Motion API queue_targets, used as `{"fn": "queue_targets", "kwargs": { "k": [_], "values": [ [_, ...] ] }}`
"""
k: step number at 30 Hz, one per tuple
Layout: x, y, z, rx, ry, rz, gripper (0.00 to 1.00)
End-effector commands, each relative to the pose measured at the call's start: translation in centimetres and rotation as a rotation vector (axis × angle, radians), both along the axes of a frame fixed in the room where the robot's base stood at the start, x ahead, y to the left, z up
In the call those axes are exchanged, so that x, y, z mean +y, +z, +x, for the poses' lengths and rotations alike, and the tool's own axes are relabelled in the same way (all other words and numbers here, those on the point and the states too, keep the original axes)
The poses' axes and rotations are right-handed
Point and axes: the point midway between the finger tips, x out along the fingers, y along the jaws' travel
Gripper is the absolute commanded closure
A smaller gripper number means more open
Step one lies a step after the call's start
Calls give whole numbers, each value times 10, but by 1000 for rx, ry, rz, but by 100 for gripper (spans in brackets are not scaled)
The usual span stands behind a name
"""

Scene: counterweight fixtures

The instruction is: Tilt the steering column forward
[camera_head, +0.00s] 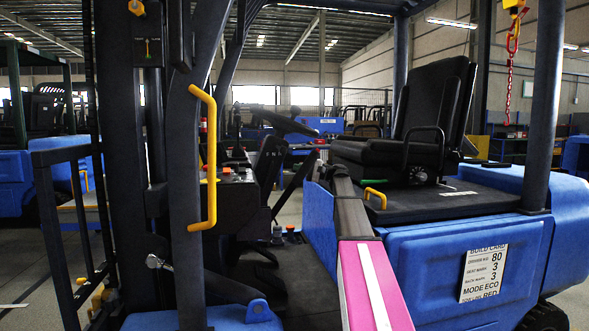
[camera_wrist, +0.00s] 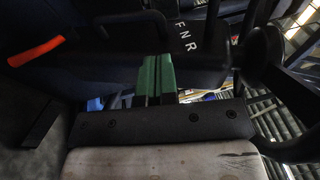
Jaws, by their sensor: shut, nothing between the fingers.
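In the head view, the dark steering wheel (camera_head: 287,122) shows nearly edge-on beyond the front pillar. The black steering column (camera_head: 268,165) stands below it, partly hidden. In the wrist view, my gripper (camera_wrist: 158,62) has its green fingers together and empty. They point at a black housing (camera_wrist: 190,62) lettered F N R, at or very near its edge; I cannot tell whether they touch it. An orange-ended lever (camera_wrist: 36,51) is at upper left. A dark round knob (camera_wrist: 264,48) and curved rim are at right. The fingertips cannot be made out in the head view.
The black seat (camera_head: 420,125) and blue truck body (camera_head: 430,270) with a build card (camera_head: 483,273) are at right. A dark pillar with a yellow grab handle (camera_head: 211,160) stands left of my pink arm. The cab opening between pillar and seat is narrow.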

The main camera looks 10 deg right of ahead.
Motion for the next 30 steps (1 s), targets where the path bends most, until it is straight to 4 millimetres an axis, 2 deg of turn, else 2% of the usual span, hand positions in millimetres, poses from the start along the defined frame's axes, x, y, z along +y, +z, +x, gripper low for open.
{"fn": "queue_targets", "kwargs": {
  "k": [6,12,18,30],
  "values": [
    [39,7,7,-1,2,0,100],
    [65,11,13,-2,1,-1,100],
    [77,13,16,-1,-2,-1,100],
    [80,14,16,-3,-1,-2,100]
  ]
}}
